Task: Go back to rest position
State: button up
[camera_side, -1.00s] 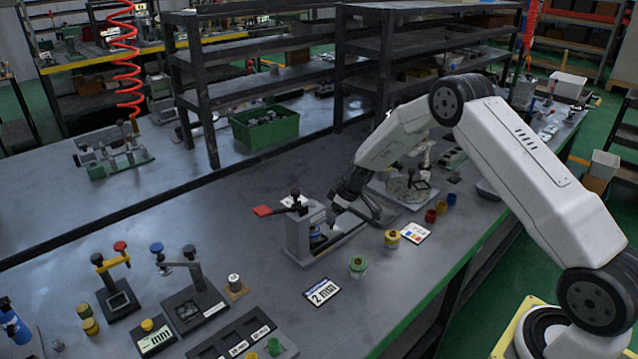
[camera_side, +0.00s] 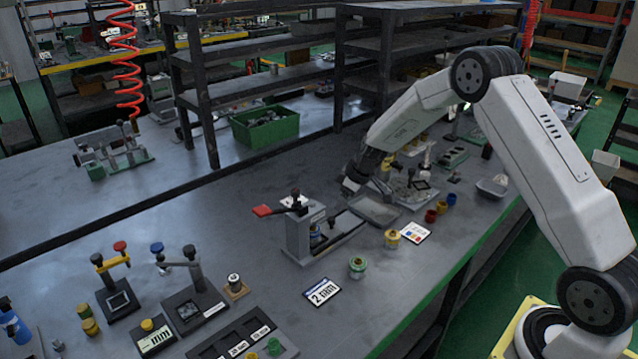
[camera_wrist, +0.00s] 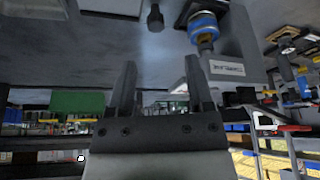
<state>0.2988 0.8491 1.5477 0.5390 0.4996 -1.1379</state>
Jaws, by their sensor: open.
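My gripper (camera_side: 352,182) hangs low over the middle of the bench, behind and to the right of a grey press fixture with a red-tipped lever (camera_side: 303,232). In the wrist view my gripper (camera_wrist: 163,85) has its two dark fingers apart, with nothing between them. That view is tilted and shows a blue-ringed cylindrical part (camera_wrist: 204,27) in a grey labelled fixture (camera_wrist: 240,55), above and to the right of the fingers. In the side view the fingertips are small and partly hidden by the wrist.
A shallow grey tray (camera_side: 377,211) lies just below my gripper. A green bin (camera_side: 264,128) stands by the dark shelf rack (camera_side: 207,110). A yellow-topped container (camera_side: 392,238), a green one (camera_side: 357,267) and a "2 mm" card (camera_side: 321,292) lie in front. The bench at left centre is clear.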

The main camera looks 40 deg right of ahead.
jog(key=s+a+r+m, duration=0.1)
jog(key=s+a, duration=0.3)
jog(key=s, duration=0.5)
jog(key=s+a+r+m+g+h, duration=0.1)
jog(key=s+a+r, duration=0.3)
jog(key=s, duration=0.5)
jog(key=s+a+r+m, duration=0.2)
jog(key=s+a+r, duration=0.1)
jog(key=s, duration=0.6)
jog(key=shift+a+m+h, duration=0.3)
jog(key=shift+a+h, duration=0.1)
jog(key=shift+a, duration=0.3)
